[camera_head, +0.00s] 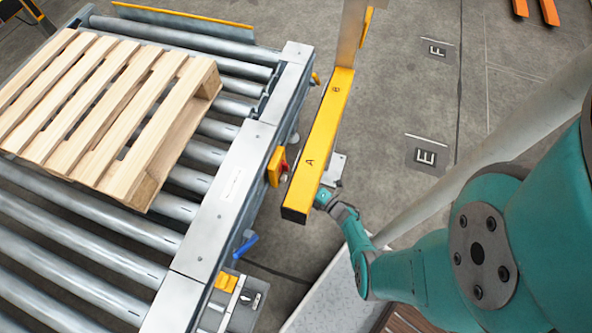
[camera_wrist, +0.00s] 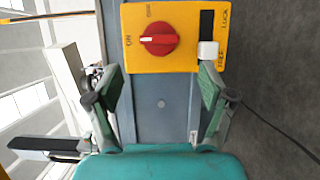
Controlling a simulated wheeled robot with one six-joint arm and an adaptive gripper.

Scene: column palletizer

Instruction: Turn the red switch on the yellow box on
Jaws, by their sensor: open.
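The yellow box (camera_wrist: 185,65) is at the top of the wrist view, with the round red switch (camera_wrist: 158,39) on its face. The switch's grip bar lies sideways, in line with the "ON" mark at its left. A white slider (camera_wrist: 208,50) sits at the "FREE" end of a dark slot, away from "LOCK". My gripper (camera_wrist: 162,74) is open and empty, its fingers apart below the switch in the picture. In the head view the yellow box (camera_head: 275,168) is on the conveyor's side; my gripper's fingertips are hidden behind a yellow beam.
The yellow beam (camera_head: 322,130) marked A and B stands close beside the box. The roller conveyor (camera_head: 215,205) carries a wooden pallet (camera_head: 100,100). A blue lever (camera_head: 246,247) and a grey control box (camera_head: 240,302) are nearer. Open floor lies right of the beam.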

